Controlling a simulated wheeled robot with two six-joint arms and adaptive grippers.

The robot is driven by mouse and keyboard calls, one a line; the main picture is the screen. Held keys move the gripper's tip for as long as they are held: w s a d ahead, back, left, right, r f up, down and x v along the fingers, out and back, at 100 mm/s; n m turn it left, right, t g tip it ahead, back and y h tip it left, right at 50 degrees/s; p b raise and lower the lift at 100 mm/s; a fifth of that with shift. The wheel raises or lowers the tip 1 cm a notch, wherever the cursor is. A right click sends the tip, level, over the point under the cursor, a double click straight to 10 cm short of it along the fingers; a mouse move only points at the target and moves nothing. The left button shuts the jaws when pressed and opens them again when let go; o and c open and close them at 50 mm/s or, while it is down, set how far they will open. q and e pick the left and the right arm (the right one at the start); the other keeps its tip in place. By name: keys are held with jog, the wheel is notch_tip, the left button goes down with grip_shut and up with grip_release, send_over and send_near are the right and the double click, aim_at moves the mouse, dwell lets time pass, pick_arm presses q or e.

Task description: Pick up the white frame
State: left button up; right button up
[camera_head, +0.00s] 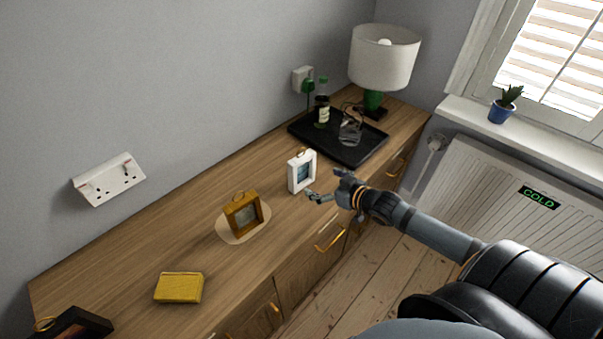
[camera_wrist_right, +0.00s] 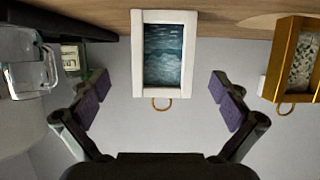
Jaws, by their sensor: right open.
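The white frame (camera_head: 302,171) stands upright on the wooden sideboard, between the black tray and the golden-brown frame. It has a blue-grey picture and a small ring on top. In the right wrist view the white frame (camera_wrist_right: 138,55) appears upside down, centred ahead of the fingers. My right gripper (camera_head: 328,188) is open and empty, just to the right of the white frame in the head view. In the wrist view its two purple-padded fingers (camera_wrist_right: 165,103) are spread to either side of the frame, apart from it. My left gripper is not in view.
A golden-brown frame (camera_head: 243,214) stands on a round mat (camera_head: 263,223). A yellow box (camera_head: 179,288) and a dark frame (camera_head: 75,325) lie further left. A black tray (camera_head: 366,152) holds a bottle (camera_head: 322,104) and a glass jug (camera_head: 350,130). A lamp (camera_head: 385,58) stands behind.

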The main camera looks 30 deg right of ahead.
aim_at(301, 174)
jog(key=b+x, duration=0.1)
jog(key=x, duration=0.1)
jog(key=b+x, duration=0.2)
jog(key=shift+f, duration=0.3)
jog(key=shift+w+a, duration=0.15)
jog(key=shift+w, duration=0.1)
jog(key=b+x, duration=0.1)
jog(key=x, duration=0.4)
jog(key=shift+a+b, duration=0.2)
jog(key=shift+b, duration=0.1)
jog(key=shift+r, duration=0.1)
jog(key=shift+c, duration=0.8)
jog(key=c, duration=1)
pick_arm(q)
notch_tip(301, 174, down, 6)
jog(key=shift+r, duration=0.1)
pick_arm(e)
jog(key=shift+c, duration=0.2)
jog(key=shift+r, duration=0.15)
